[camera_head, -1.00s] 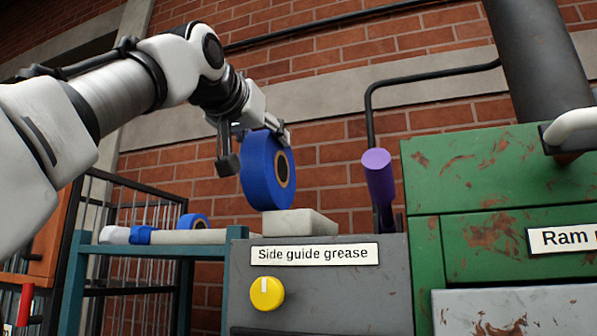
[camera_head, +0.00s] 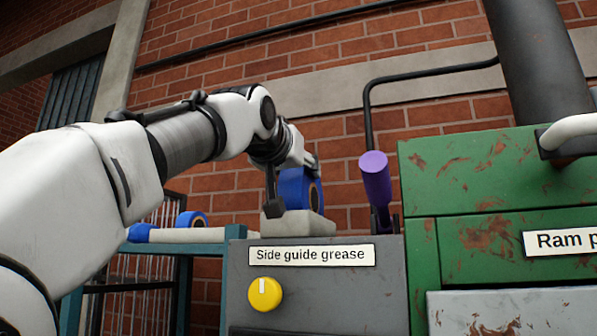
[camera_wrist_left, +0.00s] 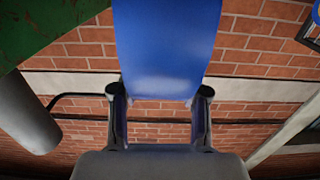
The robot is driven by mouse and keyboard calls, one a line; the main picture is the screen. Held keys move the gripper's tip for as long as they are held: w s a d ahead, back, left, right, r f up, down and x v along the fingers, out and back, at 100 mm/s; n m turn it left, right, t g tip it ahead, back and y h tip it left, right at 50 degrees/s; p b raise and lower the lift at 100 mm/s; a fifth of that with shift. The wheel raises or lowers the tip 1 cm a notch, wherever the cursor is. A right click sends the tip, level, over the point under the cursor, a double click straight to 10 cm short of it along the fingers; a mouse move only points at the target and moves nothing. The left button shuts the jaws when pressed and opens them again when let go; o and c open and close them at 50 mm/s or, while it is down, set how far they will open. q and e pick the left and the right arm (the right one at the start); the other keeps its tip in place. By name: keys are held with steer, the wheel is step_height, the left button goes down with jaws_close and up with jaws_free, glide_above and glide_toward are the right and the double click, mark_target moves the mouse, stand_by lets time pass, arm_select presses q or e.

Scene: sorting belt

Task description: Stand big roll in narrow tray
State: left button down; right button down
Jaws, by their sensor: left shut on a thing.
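The big blue roll (camera_head: 298,188), with a brown core, is upright on its edge. My left gripper (camera_head: 291,182) is shut on it, one dark finger in front. In the left wrist view the blue roll (camera_wrist_left: 165,50) spans the space between the two fingers (camera_wrist_left: 159,100). The pale narrow tray (camera_head: 290,225) sits on top of the grey cabinet. The roll's lower edge is hidden behind the tray's near wall, so I cannot tell whether it touches the tray floor. My right gripper is out of view.
A smaller blue roll (camera_head: 192,220) and a pale tray with a blue object (camera_head: 140,232) are on the teal stand at left. A purple-gripped lever (camera_head: 375,178) rises right of the tray. The green machine (camera_head: 470,180) stands farther right.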

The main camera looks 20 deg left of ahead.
arm_select(q)
steer(key=c, duration=0.6)
jaws_free()
steer(key=shift+s, duration=0.1)
steer(key=shift+r, duration=0.15)
steer(key=s+b, duration=0.3)
steer(key=s, duration=0.1)
steer(key=s+f+b, duration=0.1)
steer(key=s+b, duration=0.1)
steer(key=shift+s+a+b, duration=0.1)
steer(key=shift+s+b, duration=0.15)
steer(key=shift+b, duration=0.05)
steer(key=s, duration=0.2)
steer(key=s+r+b, duration=0.1)
steer(key=s, duration=0.2)
steer(key=shift+s+a+r+b, duration=0.1)
steer(key=shift+s+r+b, duration=0.1)
steer(key=shift+s+b, duration=0.1)
